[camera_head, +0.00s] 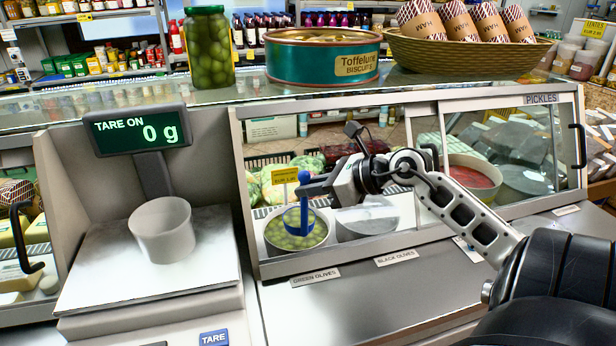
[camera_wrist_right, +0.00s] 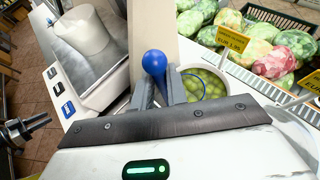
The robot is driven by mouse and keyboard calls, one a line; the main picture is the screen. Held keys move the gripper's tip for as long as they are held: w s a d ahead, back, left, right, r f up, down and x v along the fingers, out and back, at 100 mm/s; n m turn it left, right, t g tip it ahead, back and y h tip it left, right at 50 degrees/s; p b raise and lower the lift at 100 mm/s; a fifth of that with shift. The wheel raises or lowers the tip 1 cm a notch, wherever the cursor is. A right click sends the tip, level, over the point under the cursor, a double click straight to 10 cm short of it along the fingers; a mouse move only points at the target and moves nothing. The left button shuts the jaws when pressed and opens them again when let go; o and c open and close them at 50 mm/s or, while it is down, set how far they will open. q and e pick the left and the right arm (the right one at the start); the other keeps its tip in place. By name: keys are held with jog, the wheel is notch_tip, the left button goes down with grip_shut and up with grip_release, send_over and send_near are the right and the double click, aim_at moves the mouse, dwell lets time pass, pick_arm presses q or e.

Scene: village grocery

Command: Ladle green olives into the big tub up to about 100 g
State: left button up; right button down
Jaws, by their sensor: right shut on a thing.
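The big tub (camera_head: 162,232), white and round, stands upright on the scale pan (camera_head: 90,282); its floor is not clearly visible. The scale display (camera_head: 140,131) reads "TARE ON 0 g". The green olives (camera_head: 292,238) fill a round container inside the pickles case. My right gripper (camera_head: 308,187) is shut on the blue ladle (camera_head: 304,206), which is upright with its lower end at the olives. In the right wrist view the ladle's round blue knob (camera_wrist_right: 154,62) shows at the fingertips, beside the olives (camera_wrist_right: 208,84).
A black olives container (camera_head: 368,222) stands right of the green one, partly behind glare. The case frame (camera_head: 350,258) and sliding glass (camera_head: 505,150) bound the opening. A glass shelf above holds an olive jar (camera_head: 209,50), a biscuit tin (camera_head: 322,62) and a basket (camera_head: 465,52).

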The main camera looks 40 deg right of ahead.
jog(key=s+a+r+p, duration=0.2)
jog(key=s+a, duration=0.3)
jog(key=s, duration=0.5)
jog(key=shift+s+a+r, duration=0.2)
jog(key=shift+s+a, duration=0.05)
jog(key=shift+a, duration=0.15)
